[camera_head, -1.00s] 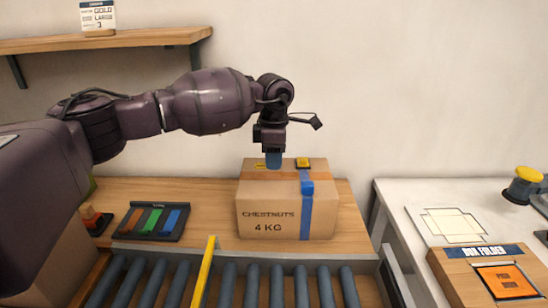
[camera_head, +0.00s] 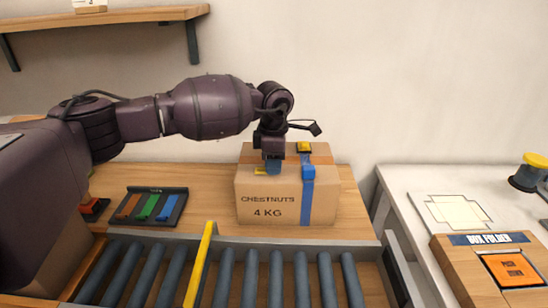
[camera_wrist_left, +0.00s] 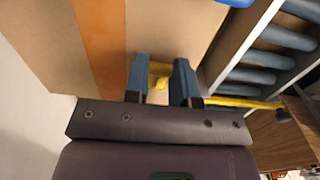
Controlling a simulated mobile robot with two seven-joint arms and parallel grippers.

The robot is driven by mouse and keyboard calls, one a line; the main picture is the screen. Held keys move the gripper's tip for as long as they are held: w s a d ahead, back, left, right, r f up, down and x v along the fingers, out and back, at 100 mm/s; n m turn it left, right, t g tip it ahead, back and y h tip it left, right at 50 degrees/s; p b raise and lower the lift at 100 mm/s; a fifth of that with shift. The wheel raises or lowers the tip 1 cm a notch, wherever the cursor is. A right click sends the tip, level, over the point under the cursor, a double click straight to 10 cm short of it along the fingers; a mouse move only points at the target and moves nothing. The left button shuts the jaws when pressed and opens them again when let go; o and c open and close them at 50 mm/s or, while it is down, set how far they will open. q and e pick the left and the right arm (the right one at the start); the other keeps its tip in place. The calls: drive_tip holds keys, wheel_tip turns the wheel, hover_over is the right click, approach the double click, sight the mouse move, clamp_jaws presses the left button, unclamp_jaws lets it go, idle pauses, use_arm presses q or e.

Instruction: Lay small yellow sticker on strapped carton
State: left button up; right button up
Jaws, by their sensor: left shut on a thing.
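The cardboard carton (camera_head: 250,213), printed "CHESTNUTS 4 KG", stands behind the roller conveyor with a blue strap (camera_head: 307,205) around it. My left gripper (camera_head: 272,166) points down at the carton's top, left of the strap and near the front edge. It is shut on the small yellow sticker (camera_head: 260,172), which sticks out to its left. In the left wrist view the sticker (camera_wrist_left: 160,72) shows between the fingers, over the brown cardboard beside an orange tape band (camera_wrist_left: 102,45). I cannot tell whether the sticker touches the carton. My right gripper is out of view.
A yellow-and-black piece (camera_head: 304,147) sits at the back of the carton's top. A yellow bar (camera_head: 202,262) crosses the rollers (camera_head: 250,280). A tray with coloured strips (camera_head: 149,207) lies left.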

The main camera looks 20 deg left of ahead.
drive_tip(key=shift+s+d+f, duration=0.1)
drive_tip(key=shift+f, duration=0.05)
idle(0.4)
use_arm(q)
drive_tip(key=shift+f, duration=0.1)
drive_tip(key=o, duration=1)
drive_tip(key=shift+c, duration=0.2)
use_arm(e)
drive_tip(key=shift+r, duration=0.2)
use_arm(q)
drive_tip(key=shift+r+p, duration=0.75)
drive_tip(key=shift+r, duration=1.3)
drive_tip(key=shift+r+p, duration=0.45)
drive_tip(key=shift+r, duration=1.05)
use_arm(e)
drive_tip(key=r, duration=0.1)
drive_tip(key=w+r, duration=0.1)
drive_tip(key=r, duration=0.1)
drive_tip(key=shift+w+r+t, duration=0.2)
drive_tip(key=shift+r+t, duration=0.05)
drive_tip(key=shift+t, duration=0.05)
